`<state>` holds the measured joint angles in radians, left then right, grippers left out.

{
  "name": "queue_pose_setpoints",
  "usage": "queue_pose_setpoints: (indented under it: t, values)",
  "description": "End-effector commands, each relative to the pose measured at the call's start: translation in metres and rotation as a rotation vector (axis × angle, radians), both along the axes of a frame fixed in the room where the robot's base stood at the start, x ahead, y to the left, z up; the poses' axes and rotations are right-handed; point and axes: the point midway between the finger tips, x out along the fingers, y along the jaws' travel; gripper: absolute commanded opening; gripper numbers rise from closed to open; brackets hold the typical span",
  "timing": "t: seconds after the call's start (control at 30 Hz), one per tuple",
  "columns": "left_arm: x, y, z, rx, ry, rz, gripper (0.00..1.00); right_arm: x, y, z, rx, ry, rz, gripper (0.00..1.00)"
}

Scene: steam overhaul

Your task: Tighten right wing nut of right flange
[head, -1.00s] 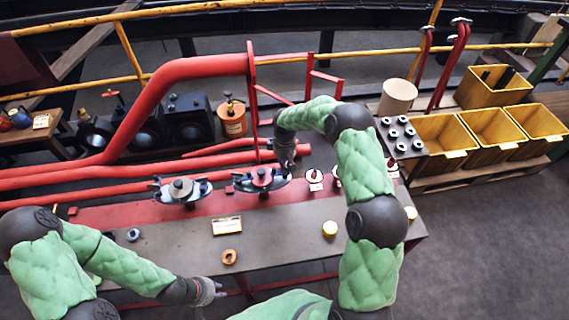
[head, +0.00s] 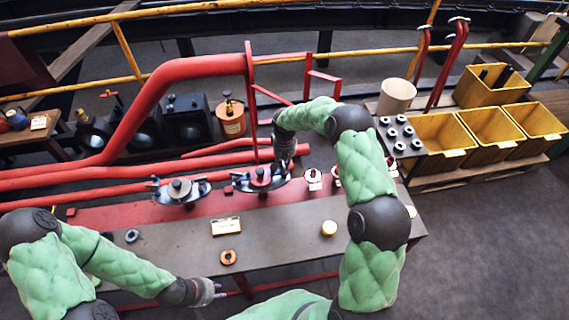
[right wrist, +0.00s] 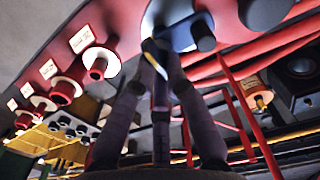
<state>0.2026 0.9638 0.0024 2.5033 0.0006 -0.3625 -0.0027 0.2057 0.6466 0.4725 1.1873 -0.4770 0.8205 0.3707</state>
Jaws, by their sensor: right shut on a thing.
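The right flange (head: 262,181) is a blue-grey disc with a red centre on the red bench strip. The left flange (head: 181,190) sits to its left, with a grey centre. My right gripper (head: 284,168) reaches down at the right end of the right flange. In the right wrist view its fingers (right wrist: 158,52) come together at the flange's edge, shut on the right wing nut, which they mostly hide. The flange's pale blue underside (right wrist: 176,30) shows just behind the fingertips. My left gripper (head: 214,292) hangs empty at the bench's front edge; its finger opening is unclear.
Red pipes (head: 110,172) run behind the flanges. Red-and-white fittings (head: 313,178) stand right of the flange. Yellow bins (head: 440,140) stand at the right.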

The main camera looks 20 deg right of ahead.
Motion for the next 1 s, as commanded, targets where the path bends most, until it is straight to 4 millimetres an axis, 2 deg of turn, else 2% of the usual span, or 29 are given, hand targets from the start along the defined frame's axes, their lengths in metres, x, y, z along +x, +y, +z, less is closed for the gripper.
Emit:
queue_pose_setpoints:
  t: [0.5,0.53,0.6,1.0]
  values:
    - [0.0,0.0,0.0,0.0,0.0,0.0,0.26,0.0013,-0.0007,0.0017,-0.001,-0.004,-0.021,0.0]
    - [0.0,0.0,0.0,0.0,0.0,0.0,0.26,0.0013,-0.0007,0.0017,-0.001,-0.004,-0.021,0.23]
    - [0.0,0.0,0.0,0.0,0.0,0.0,0.26,0.0011,-0.0007,0.0015,-0.001,-0.003,-0.02,0.39]
    - [0.0001,0.0,-0.0001,0.0,0.0,0.0,0.26,0.0007,-0.0004,0.0049,-0.001,-0.002,-0.019,0.39]
